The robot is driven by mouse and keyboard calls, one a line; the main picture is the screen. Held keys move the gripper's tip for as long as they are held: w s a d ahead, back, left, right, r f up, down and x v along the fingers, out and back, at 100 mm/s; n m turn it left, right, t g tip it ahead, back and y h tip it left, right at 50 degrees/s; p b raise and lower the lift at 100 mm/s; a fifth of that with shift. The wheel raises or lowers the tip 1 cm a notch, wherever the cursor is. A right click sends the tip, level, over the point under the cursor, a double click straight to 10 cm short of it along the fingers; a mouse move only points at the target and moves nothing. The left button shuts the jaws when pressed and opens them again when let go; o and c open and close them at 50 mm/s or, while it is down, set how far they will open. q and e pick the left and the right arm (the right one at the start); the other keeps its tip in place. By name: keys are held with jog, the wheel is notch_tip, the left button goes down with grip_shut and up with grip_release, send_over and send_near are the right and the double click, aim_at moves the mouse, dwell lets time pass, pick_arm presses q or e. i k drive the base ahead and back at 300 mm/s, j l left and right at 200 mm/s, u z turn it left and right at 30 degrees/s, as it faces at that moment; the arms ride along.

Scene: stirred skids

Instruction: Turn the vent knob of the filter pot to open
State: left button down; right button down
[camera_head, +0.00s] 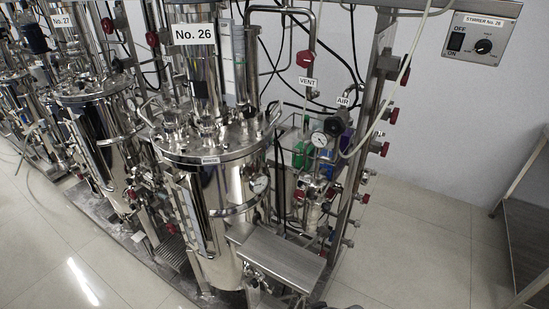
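A red knob (306,59) sits on a steel pipe just above a white VENT label (307,83), right of the vessel marked No. 26. I cannot tell from this view whether it stands open or closed. A dark round knob (333,127) is beside the AIR label (344,101), lower and to the right. Several smaller red knobs, such as this one (299,195), are among the fittings below. I cannot clearly tell which fitting is the filter pot. Neither of my grippers is in view.
The shiny No. 26 vessel (212,190) fills the middle, with a steel box (278,254) in front. A steel post (360,130) with red knobs stands right of the pipes. A stirrer switch box (481,39) is on the wall. Tiled floor (420,245) is free at right.

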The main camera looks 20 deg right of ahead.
aim_at(299, 194)
jog(key=i+j+z, duration=0.4)
jog(key=j, duration=0.25)
jog(key=i+j+z, duration=0.2)
jog(key=j, duration=0.2)
